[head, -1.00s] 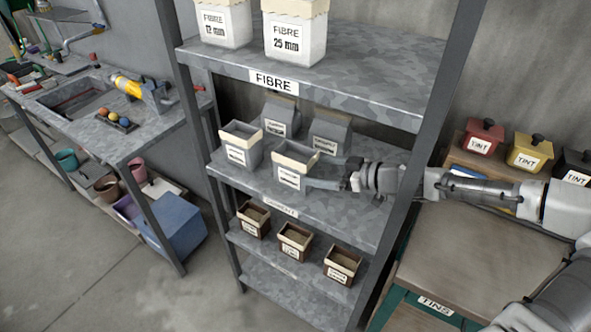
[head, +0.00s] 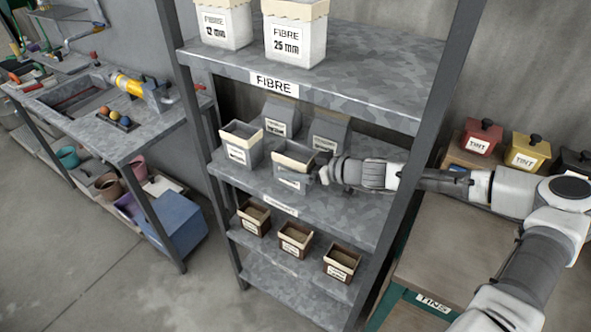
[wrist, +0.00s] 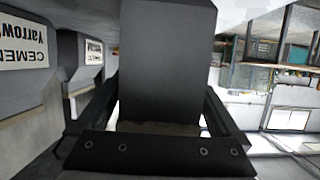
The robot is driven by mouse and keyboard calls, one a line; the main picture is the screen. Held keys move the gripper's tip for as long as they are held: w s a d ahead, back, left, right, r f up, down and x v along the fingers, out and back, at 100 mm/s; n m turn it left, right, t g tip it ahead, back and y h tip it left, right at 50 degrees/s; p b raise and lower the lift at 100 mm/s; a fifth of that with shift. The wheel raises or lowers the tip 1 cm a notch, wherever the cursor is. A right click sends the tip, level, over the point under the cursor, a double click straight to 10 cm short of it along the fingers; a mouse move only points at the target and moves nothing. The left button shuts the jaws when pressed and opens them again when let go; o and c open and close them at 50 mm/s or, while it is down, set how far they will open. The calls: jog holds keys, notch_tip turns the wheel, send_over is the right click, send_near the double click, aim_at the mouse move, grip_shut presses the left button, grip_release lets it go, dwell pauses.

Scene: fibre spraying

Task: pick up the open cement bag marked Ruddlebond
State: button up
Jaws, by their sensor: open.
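Two open cement bags with cream rolled rims stand on the middle shelf (head: 345,205): a left one (head: 241,146) and a right one (head: 292,160). Their labels are too small to read in the head view, so I cannot tell which is Ruddlebond. In the wrist view a grey bag body (wrist: 167,60) fills the space between the spread jaws (wrist: 163,95), one finger on each side. I cannot tell whether the fingers touch it.
Two closed grey bags (head: 281,115) (head: 329,132) stand behind. The wrist view shows a neighbouring bag with a cement label (wrist: 23,42) at left. The fibre shelf (head: 330,75) is above, small boxes (head: 296,237) are below, and a shelf post (head: 415,150) stands at right.

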aim_at(281, 152)
grip_shut()
jog(key=shift+r, duration=0.1)
jog(key=shift+r, duration=0.15)
dwell(0.4)
jog(key=shift+r+p, duration=0.65)
jog(key=shift+r, duration=1.25)
jog(key=w+r+p+v, duration=0.1)
jog(key=r+p+v, duration=0.1)
jog(key=v, duration=1.1)
jog(key=shift+w+r+p, duration=0.15)
jog(key=shift+w+p, duration=0.2)
jog(key=shift+p, duration=0.25)
jog(key=shift+d, duration=0.15)
